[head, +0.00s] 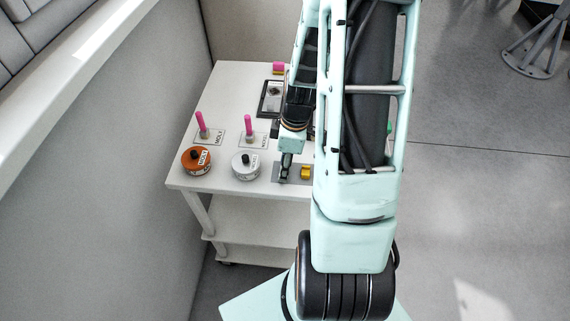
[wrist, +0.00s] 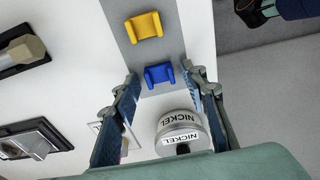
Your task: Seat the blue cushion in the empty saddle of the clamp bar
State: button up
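The blue cushion (wrist: 159,75) lies on a grey strip (wrist: 170,30) on the cart top. In the wrist view it appears between the fingertips of my gripper (wrist: 160,77), which are spread wide with a gap on each side of it. A yellow cushion (wrist: 143,27) lies beyond it on the same strip, and also shows in the head view (head: 306,172). In the head view my gripper (head: 285,176) points down over the strip, and the blue cushion is hidden. I cannot make out the clamp bar or its empty saddle; my arm covers part of the cart.
A silver NICKEL tin (wrist: 181,132) stands close to the fingers. An orange tin (head: 197,160) and two pink-handled tools (head: 202,125) (head: 249,127) stand on the left of the white cart (head: 228,88). A black-framed tray (head: 270,97) lies behind. A wall borders the left side.

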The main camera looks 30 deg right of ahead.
jog(key=shift+r+p, duration=0.15)
jog(key=shift+p, duration=0.15)
notch_tip(320, 180, up, 10)
jog(key=d, duration=0.1)
jog(key=shift+s+d+r+b, duration=0.2)
jog(key=shift+s+d+b, duration=0.1)
jog(key=shift+d+b, duration=0.1)
